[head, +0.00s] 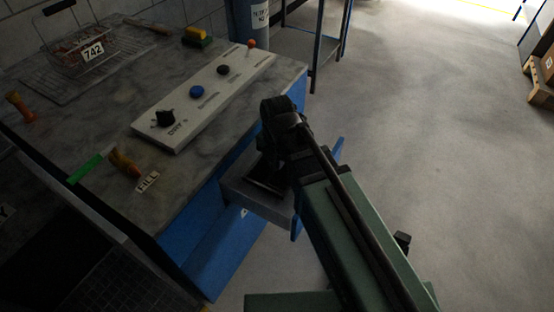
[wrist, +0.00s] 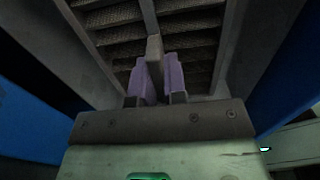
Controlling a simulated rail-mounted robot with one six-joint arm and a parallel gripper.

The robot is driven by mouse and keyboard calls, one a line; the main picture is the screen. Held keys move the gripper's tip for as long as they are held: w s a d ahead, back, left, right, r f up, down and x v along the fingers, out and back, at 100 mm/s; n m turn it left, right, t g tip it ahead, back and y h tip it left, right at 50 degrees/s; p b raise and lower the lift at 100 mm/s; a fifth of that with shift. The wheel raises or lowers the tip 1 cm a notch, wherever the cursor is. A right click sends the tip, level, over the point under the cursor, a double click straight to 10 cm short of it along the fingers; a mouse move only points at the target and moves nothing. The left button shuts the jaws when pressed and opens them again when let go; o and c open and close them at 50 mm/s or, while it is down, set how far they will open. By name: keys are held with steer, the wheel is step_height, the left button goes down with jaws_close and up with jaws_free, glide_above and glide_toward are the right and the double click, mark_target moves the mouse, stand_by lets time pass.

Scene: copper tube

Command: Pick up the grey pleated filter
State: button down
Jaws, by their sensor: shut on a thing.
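The grey pleated filter (wrist: 198,50) fills the top of the wrist view, its dark pleats divided by grey ribs inside a pale frame. My gripper (wrist: 155,62) has its two purple fingers closed on the filter's raised middle rib. In the head view my gripper (head: 266,185) is low at the side of the bench, over a grey open box (head: 272,209). The filter cannot be made out there, behind my dark wrist and in shadow.
Blue panels (wrist: 285,75) stand close on both sides in the wrist view. The marble-topped bench (head: 75,120) carries a white control panel (head: 205,95) with knobs, a wire basket (head: 75,55) and a sponge (head: 197,37). The floor (head: 430,130) at right is clear.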

step_height(320, 180, up, 15)
steer(key=p, duration=1.3)
steer(key=shift+r, duration=0.2)
